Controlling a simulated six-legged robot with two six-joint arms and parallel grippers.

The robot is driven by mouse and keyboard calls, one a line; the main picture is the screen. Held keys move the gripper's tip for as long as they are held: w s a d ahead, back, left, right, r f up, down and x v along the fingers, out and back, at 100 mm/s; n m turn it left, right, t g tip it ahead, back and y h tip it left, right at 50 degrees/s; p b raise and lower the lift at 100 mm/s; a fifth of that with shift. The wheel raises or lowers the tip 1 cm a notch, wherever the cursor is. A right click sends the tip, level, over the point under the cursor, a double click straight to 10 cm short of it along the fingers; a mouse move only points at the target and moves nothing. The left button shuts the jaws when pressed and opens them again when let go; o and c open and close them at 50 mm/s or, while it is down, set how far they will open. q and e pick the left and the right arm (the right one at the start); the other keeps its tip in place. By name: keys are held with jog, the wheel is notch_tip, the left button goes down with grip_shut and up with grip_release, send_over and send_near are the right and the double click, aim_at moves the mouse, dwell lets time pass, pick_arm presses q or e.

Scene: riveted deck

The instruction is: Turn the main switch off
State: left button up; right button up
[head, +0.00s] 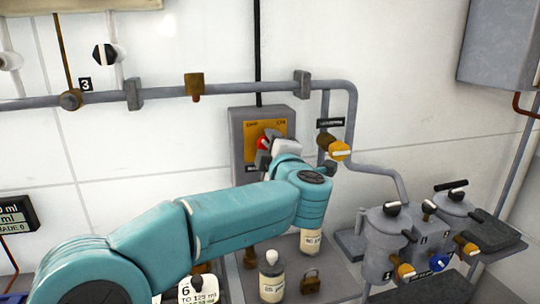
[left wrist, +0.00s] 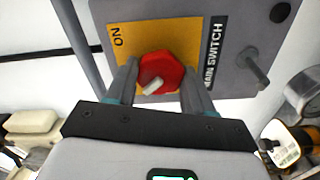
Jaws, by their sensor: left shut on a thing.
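The main switch is a grey box (head: 282,116) on the white wall with a yellow plate (head: 252,127) lettered OFF at upper left and ON at upper right. Its red knob (head: 262,142) is partly hidden by my gripper in the head view. In the left wrist view the red knob (left wrist: 167,66) shows a pale mark slanting to lower left, with ON at the plate's upper left; the OFF lettering is hidden there. My left gripper (left wrist: 160,80) is shut on the knob, one finger on each side. My right gripper is in neither view.
A grey pipe (head: 225,92) runs along the wall above the switch. A yellow-capped valve (head: 340,149) sits close right of the box. Below stand a bottle (head: 271,279), a padlock (head: 311,281) and a grey canister unit (head: 383,247).

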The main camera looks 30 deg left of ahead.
pick_arm(q)
jog(key=shift+n, duration=0.4)
jog(key=o, duration=1)
jog(key=shift+o, duration=0.2)
jog(key=b+v, duration=0.2)
jog(key=v, duration=1.4)
jog(key=shift+d, duration=0.15)
jog(key=shift+s, duration=0.1)
